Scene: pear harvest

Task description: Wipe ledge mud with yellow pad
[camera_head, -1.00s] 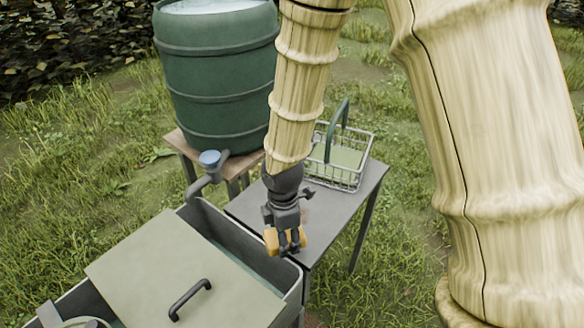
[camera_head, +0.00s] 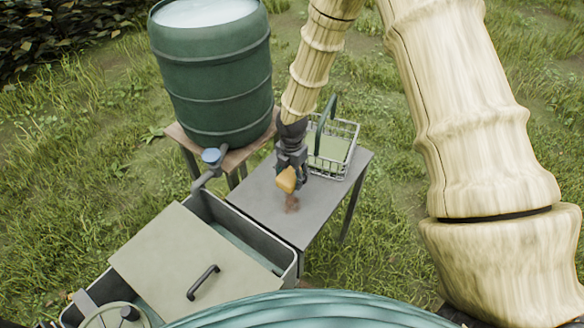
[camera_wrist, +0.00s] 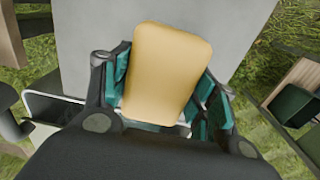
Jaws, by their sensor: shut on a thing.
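My gripper (camera_head: 289,170) is shut on the yellow pad (camera_head: 286,180) and holds it over the grey ledge (camera_head: 262,201). The pad also fills the middle of the wrist view (camera_wrist: 167,70), between my gripper's teal-lined fingers (camera_wrist: 165,95). A brown mud patch (camera_head: 292,203) lies on the ledge just below and to the right of the pad in the head view. I cannot tell whether the pad touches the ledge. The mud is hidden in the wrist view.
A wire basket (camera_head: 335,150) with a green handle stands at the ledge's back right. A green barrel (camera_head: 212,75) with a blue-topped tap (camera_head: 211,156) stands behind left. A trough (camera_head: 270,262) with a partial lid (camera_head: 170,262) adjoins the ledge's front left. Grass surrounds them.

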